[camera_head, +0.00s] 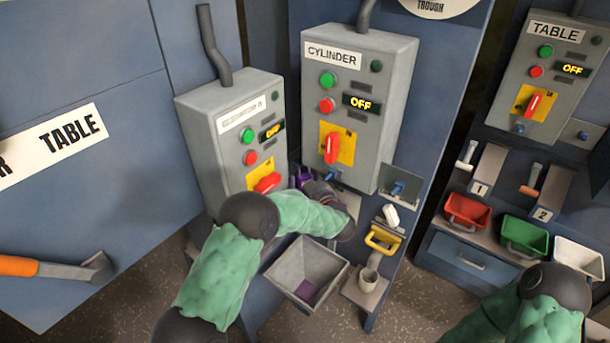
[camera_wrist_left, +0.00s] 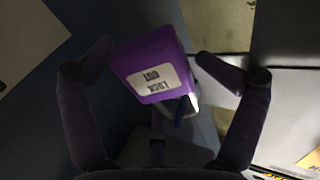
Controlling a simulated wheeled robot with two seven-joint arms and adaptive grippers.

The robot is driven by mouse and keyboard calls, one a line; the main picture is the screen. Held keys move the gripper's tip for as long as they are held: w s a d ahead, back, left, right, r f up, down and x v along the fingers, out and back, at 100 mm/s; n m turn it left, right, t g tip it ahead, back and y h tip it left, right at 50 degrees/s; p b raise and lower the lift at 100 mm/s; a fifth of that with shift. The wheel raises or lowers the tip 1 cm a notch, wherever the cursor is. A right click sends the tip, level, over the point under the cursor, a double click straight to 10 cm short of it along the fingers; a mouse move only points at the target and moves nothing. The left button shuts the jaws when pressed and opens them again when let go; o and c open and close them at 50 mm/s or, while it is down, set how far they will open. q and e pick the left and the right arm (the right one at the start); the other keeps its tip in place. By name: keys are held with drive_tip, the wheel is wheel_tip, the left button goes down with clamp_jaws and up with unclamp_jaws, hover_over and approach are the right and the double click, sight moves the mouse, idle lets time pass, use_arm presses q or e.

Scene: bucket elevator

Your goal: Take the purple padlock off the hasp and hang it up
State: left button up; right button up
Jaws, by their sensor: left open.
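The purple padlock (camera_wrist_left: 155,66) fills the middle of the left wrist view, with a white label reading LOCK OUT. Its grey shackle is partly visible, with a small blue part (camera_wrist_left: 178,112) beside it; whether the shackle passes through that part I cannot tell. My left gripper (camera_wrist_left: 158,64) is open, one finger on each side of the padlock, with no clear contact. In the head view the padlock (camera_head: 302,176) shows only partly, by the left grey control box (camera_head: 205,110), behind my left gripper (camera_head: 318,187). My right arm is at lower right; its gripper is out of view.
Below are an open grey bin (camera_head: 325,260) with a purple patch inside, and a yellow handled item (camera_head: 383,238). Coloured bins stand farther right.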

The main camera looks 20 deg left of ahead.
use_arm(q)
drive_tip(key=v, duration=1.2)
drive_tip(key=shift+f, duration=0.1)
